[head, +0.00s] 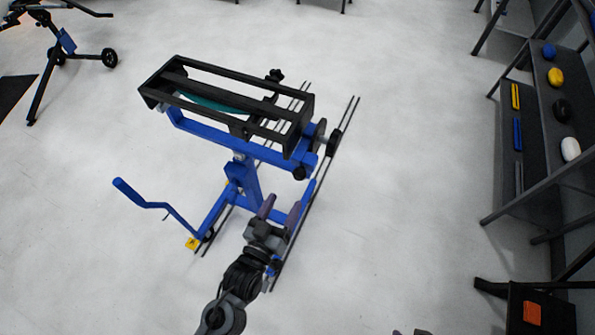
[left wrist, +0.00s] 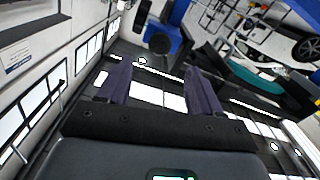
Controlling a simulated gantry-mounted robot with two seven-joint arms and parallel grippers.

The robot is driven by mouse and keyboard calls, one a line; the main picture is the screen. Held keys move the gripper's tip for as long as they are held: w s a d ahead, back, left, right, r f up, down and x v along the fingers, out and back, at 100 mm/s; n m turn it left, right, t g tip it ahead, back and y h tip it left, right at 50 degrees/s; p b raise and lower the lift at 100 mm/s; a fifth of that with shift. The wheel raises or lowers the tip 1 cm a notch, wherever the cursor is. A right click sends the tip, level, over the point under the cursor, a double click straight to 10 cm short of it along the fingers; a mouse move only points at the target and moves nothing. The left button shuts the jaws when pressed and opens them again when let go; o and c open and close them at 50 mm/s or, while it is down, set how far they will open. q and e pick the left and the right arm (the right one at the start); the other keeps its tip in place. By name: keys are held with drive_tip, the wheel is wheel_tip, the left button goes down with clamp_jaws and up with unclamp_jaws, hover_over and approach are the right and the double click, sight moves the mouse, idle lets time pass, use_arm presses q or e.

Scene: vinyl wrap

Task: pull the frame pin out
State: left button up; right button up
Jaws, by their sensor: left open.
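A blue stand (head: 248,185) carries a long black open frame (head: 175,82) with a teal piece (head: 215,103) inside it. A black round knob (head: 300,173), which looks like the frame pin, sits at the right end of the blue crossbar. A dark round knob also shows against blue metal at the top of the left wrist view (left wrist: 160,43). My left gripper (head: 280,206) is open and empty, below and apart from the knob, with two purple fingers spread. Small tips at the bottom edge may be my right gripper (head: 410,332); the rest is out of frame.
A blue crank handle (head: 140,195) sticks out left of the stand. Thin dark rails (head: 340,130) run beside it. Shelves (head: 545,130) with colored items stand at the right. The floor between stand and shelves is clear.

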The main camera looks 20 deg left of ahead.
sight(297, 178)
use_arm(q)
drive_tip(key=w+b, duration=0.1)
drive_tip(key=w, duration=0.8)
drive_tip(key=shift+w+d, duration=0.15)
drive_tip(key=shift+w, duration=0.2)
clamp_jaws()
